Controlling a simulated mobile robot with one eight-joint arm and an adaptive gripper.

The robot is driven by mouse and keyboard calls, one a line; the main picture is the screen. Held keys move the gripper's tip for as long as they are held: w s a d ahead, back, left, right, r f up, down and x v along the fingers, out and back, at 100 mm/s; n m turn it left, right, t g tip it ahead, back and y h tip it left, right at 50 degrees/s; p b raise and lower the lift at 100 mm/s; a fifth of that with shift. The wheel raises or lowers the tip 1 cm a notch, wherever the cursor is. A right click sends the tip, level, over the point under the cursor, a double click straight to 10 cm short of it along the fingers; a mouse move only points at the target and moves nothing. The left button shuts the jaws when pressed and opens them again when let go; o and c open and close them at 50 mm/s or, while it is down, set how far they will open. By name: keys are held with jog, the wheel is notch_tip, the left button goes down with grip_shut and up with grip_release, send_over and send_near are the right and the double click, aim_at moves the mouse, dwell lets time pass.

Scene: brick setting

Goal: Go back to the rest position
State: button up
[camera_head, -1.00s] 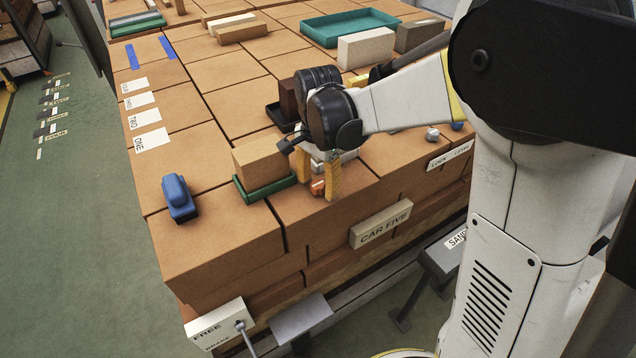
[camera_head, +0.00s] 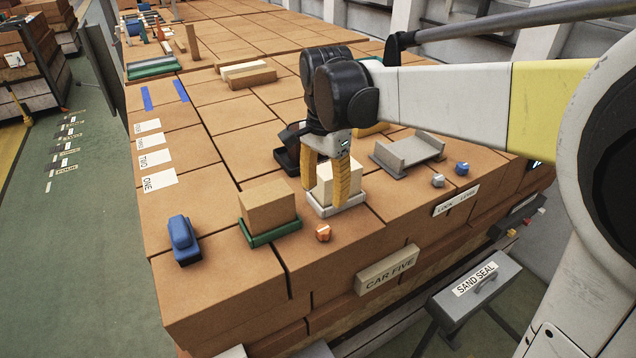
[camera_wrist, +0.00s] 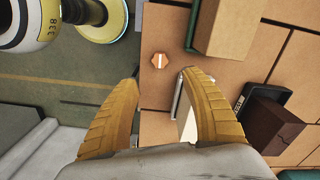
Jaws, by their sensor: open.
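My gripper (camera_head: 324,197) is open, with its two yellow fingers pointing down. In the head view it overlaps a cream block (camera_head: 324,186) on a white tray (camera_head: 336,208) near the front of the brick-topped surface. In the wrist view nothing is held between the fingers (camera_wrist: 160,82). There the cream block (camera_wrist: 187,122) is partly hidden by the right finger. A small orange piece (camera_head: 323,233) lies clear in front of the tray; it also shows in the wrist view (camera_wrist: 159,61). No rest position is marked in view.
A tan block (camera_head: 268,207) on a green tray stands left of my gripper, with a blue object (camera_head: 183,240) farther left. A dark tray (camera_head: 284,160) and a grey tray (camera_head: 408,152) lie behind. A sign reading CAR FIVE (camera_head: 388,270) is on the front face.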

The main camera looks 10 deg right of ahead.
jog(key=shift+s, duration=0.1)
jog(key=s+d+f+n+t+b, duration=0.3)
jog(key=s+f+n+b, duration=0.1)
jog(key=s, duration=0.4)
jog(key=s+d+f+n+t+b, duration=0.3)
jog(key=s+f+n+t+b, duration=0.1)
jog(key=s+f+n, duration=0.2)
jog(key=shift+s+n+b, duration=0.3)
jog(key=shift+s+n, duration=0.1)
jog(key=shift+s, duration=0.45)
